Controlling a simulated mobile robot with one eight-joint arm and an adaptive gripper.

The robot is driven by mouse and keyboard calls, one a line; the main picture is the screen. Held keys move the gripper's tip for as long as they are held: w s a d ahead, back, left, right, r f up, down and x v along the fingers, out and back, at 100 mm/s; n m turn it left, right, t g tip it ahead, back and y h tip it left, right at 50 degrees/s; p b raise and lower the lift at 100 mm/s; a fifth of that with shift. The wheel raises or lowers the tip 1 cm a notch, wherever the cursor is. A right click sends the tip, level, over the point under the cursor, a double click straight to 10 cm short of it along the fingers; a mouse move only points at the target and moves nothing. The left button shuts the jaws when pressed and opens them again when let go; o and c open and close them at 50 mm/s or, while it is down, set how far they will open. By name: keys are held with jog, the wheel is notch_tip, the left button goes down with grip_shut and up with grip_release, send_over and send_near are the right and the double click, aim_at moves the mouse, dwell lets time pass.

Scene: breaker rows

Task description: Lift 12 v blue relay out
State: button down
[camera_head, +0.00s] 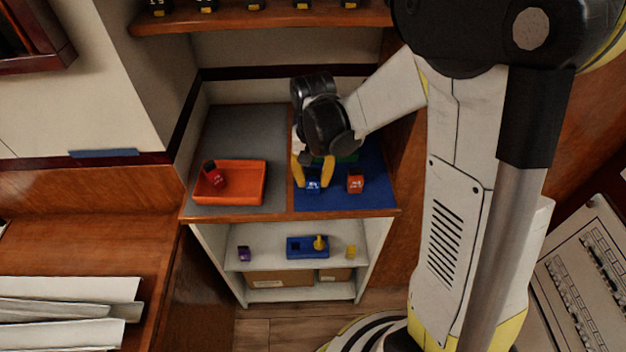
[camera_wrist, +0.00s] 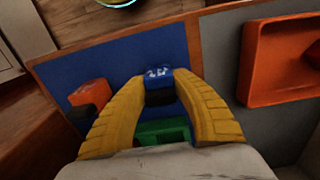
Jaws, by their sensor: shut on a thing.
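The blue relay (camera_head: 313,186) is on the blue mat (camera_head: 375,191) at the right half of the counter, with pale lettering on its face. In the wrist view the blue relay (camera_wrist: 159,75) sits between the yellow fingertips, with a dark part below it. My gripper (camera_head: 313,176) points down and is shut on the blue relay. It also shows in the wrist view (camera_wrist: 160,88). Whether the relay touches the mat or is raised off it, I cannot tell. A green block (camera_wrist: 162,131) lies behind the relay, partly hidden by my gripper.
An orange-red relay (camera_head: 355,183) stands on the mat just right of my gripper. An orange tray (camera_head: 255,181) with a red relay (camera_head: 213,174) is on the grey left half. The shelf below holds a blue block (camera_head: 300,247) and small items.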

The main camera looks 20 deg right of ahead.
aim_at(313, 171)
notch_tip(313, 171, up, 4)
jog(key=shift+r+p, duration=0.25)
jog(key=shift+p, duration=1)
jog(key=s+d+r+p, duration=0.5)
jog(key=d+r+p, duration=0.2)
jog(key=d+r, duration=0.3)
jog(key=shift+s+r+p, duration=0.3)
jog(key=shift+r+p, duration=0.05)
jog(key=shift+r, duration=0.4)
jog(key=shift+d, duration=0.1)
